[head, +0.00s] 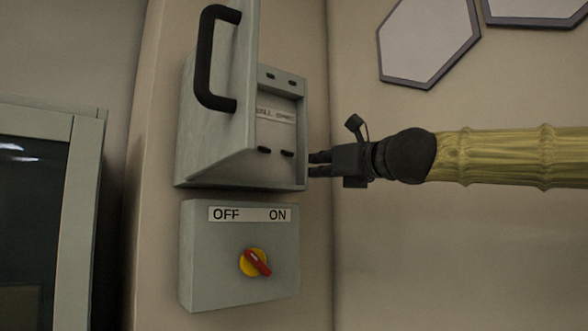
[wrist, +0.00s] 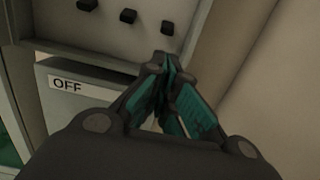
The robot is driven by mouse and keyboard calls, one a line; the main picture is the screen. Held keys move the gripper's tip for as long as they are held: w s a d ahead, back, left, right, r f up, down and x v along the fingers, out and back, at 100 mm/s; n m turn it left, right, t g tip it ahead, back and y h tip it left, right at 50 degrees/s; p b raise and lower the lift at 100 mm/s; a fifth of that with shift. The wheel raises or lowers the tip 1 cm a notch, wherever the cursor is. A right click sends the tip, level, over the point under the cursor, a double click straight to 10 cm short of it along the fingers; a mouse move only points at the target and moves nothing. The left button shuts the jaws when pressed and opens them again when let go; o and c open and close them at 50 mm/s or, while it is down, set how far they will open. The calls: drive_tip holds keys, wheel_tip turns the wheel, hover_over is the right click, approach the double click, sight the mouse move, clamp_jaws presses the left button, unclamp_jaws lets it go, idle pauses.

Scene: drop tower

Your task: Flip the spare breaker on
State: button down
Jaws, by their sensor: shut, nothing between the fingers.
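The upper grey breaker box (head: 284,172) is on the wall with its door open. Small black breakers show inside it, two near the top (head: 281,79) and two near the bottom (head: 276,152). In the wrist view three black breakers (wrist: 128,16) stand in a row on the panel. I cannot tell which one is the spare, nor read its state. My gripper (head: 313,164) points left at the box's lower right edge, at about the height of the bottom breakers. In the wrist view its fingertips (wrist: 162,60) are together and empty, just below the rightmost breaker; contact is unclear.
The open door (head: 225,130) with its black handle (head: 205,60) covers the box's left side. Below is a grey switch box (head: 205,270) marked OFF and ON, with a red and yellow rotary knob (head: 256,262). A dark-paned frame (head: 85,200) is at left.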

sight(283, 168)
drive_tip(key=shift+p+x, duration=1.35)
drive_tip(key=shift+x, duration=3.65)
drive_tip(key=shift+f, duration=0.1)
drive_tip(key=shift+a, duration=0.1)
